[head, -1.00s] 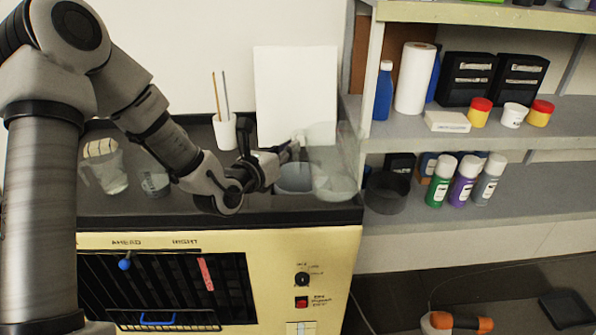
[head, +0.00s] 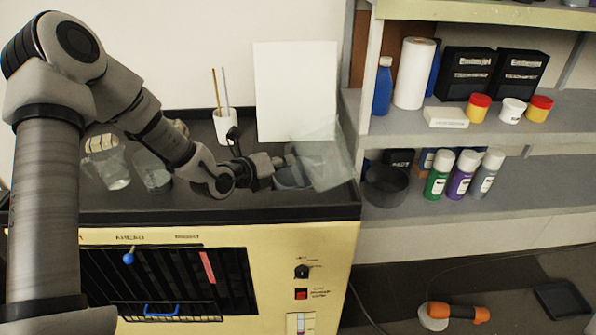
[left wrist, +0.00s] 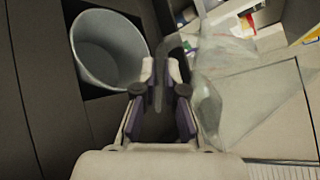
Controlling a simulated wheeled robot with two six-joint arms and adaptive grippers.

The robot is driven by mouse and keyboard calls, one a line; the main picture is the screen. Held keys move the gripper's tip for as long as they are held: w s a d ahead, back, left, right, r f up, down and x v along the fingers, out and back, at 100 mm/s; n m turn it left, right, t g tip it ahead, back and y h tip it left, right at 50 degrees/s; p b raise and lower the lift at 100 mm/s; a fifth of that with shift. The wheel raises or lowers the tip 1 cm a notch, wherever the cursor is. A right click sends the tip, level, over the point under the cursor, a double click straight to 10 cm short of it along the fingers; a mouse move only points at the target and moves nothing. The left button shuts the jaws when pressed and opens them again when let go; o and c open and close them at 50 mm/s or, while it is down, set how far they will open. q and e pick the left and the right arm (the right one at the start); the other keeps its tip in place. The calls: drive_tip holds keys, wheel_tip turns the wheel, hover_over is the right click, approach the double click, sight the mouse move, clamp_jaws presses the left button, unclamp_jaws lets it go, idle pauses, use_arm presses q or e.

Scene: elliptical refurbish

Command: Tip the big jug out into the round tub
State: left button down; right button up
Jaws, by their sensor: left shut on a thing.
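The big clear jug (head: 325,163) is held tilted in the air at the right end of the dark worktop. My left gripper (head: 282,162) is shut on its handle side; in the left wrist view the fingers (left wrist: 163,85) close on a clear strip, and the jug's clear wall (left wrist: 228,85) spreads to the right. The round grey tub (head: 291,181) stands below and left of the jug, partly hidden by gripper and jug. In the left wrist view the tub (left wrist: 85,60) is left of the fingers, and its visible inside looks empty. I cannot tell whether liquid is in the jug. My right gripper is out of view.
Two clear vessels, a jug (head: 112,170) and a beaker (head: 152,172), stand at the worktop's left. A white cup with sticks (head: 224,126) and a white panel (head: 295,90) are behind. A shelf unit (head: 364,75) with a dark bowl (head: 386,188) stands close right.

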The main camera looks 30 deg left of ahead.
use_arm(q)
drive_tip(key=shift+s+d+f+n, duration=0.15)
drive_tip(key=shift+f+n, duration=0.25)
drive_tip(key=shift+d+f+n+g+h, duration=0.2)
drive_tip(key=shift+f+n+g+h, duration=0.3)
drive_tip(key=shift+g+h, duration=0.1)
drive_tip(key=shift+s+d+f+n, duration=0.15)
drive_tip(key=shift+f+n, duration=0.1)
drive_tip(key=shift+n, duration=0.15)
drive_tip(key=shift+f+h, duration=0.2)
drive_tip(key=shift+h, duration=0.2)
drive_tip(key=shift+w+a+f+n+g, duration=0.1)
drive_tip(key=shift+a+f+n+g, duration=0.15)
drive_tip(key=shift+f, duration=0.25)
drive_tip(key=shift+w+a+f+n+g, duration=0.1)
drive_tip(key=shift+f+n+g, duration=0.2)
drive_tip(key=shift+f, duration=0.2)
drive_tip(key=shift+d, duration=0.15)
drive_tip(key=shift+d, duration=0.15)
drive_tip(key=shift+f, duration=0.15)
